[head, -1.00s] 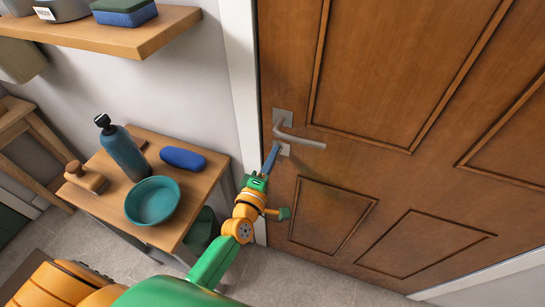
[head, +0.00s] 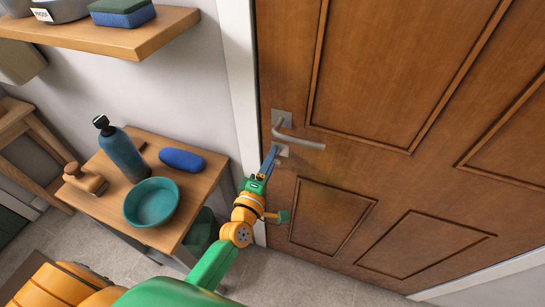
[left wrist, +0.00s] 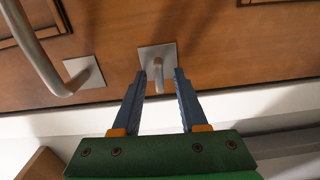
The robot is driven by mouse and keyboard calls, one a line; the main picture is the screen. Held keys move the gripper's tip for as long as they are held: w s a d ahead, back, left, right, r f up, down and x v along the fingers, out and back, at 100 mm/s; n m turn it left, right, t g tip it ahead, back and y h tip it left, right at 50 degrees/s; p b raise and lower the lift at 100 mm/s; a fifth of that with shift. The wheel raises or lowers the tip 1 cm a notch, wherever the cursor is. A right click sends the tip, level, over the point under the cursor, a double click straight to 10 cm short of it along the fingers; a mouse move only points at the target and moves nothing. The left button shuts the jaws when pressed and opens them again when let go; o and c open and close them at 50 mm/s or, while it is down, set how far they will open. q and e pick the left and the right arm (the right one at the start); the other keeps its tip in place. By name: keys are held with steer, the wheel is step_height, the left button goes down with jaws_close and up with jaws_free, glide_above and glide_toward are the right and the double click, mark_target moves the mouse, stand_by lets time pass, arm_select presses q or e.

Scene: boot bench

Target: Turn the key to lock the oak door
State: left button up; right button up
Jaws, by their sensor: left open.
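The oak door (head: 400,190) is brown and panelled, and looks shut in its white frame. A grey key (left wrist: 158,76) sticks out of a square metal lock plate (left wrist: 152,57) below the lever handle (head: 300,140). The handle also shows in the left wrist view (left wrist: 38,48). My left gripper (left wrist: 161,82) is open, its two blue fingers pointing at the plate, one on each side of the key. Gaps show between the key and both fingers. In the head view the left gripper (head: 271,158) hides the key. My right gripper is out of view.
A small wooden table (head: 193,217) stands left of the door with a teal bowl (head: 151,203), a blue bottle (head: 122,153), a brush (head: 84,180) and a blue oval item (head: 181,160). A wooden shelf (head: 130,42) hangs above it. The floor before the door is clear.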

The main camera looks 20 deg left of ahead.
arm_select(q)
steer(key=s, duration=0.6)
steer(key=shift+s, duration=0.15)
steer(key=shift+a, duration=0.1)
steer(key=s+d+f+m+g+h, duration=0.1)
steer(key=s+f+m+g, duration=0.35)
steer(key=f, duration=0.65)
steer(key=s+f+m+g, duration=0.3)
steer(key=s+f+m, duration=0.2)
steer(key=f, duration=0.6)
steer(key=s+a+f+m+g, duration=0.1)
steer(key=s+f+m+g, duration=0.2)
steer(key=s, duration=0.4)
steer(key=s+a+f+m+g+y, duration=0.1)
steer(key=s+a+f+m+g, duration=0.1)
steer(key=s+f, duration=0.4)
steer(key=s+a+f+m+g, duration=0.2)
steer(key=s+f+m+g, duration=0.2)
steer(key=s, duration=0.6)
steer(key=shift+f+m+y, duration=0.3)
steer(key=shift+m, duration=0.25)
steer(key=shift+g, duration=0.25)
